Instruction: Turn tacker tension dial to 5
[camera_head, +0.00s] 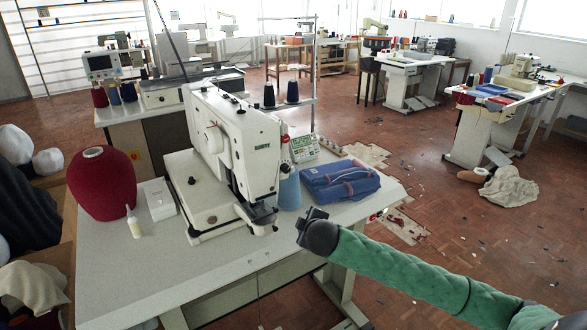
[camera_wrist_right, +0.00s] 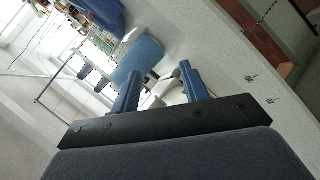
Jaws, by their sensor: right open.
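The tacker is a white sewing machine (camera_head: 240,140) standing on a light grey table (camera_head: 130,285). A small red spot and small round parts show on its head end, but I cannot tell which of them is the tension dial, and no number is readable. My left gripper is not in view.
A blue thread cone (camera_head: 290,190) stands beside the machine head, and also shows in the wrist view (camera_wrist_right: 140,60). A blue bag (camera_head: 340,180) lies to its right. A large red cone (camera_head: 102,185) and a small bottle (camera_head: 133,224) stand at the left. The table's front left is clear.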

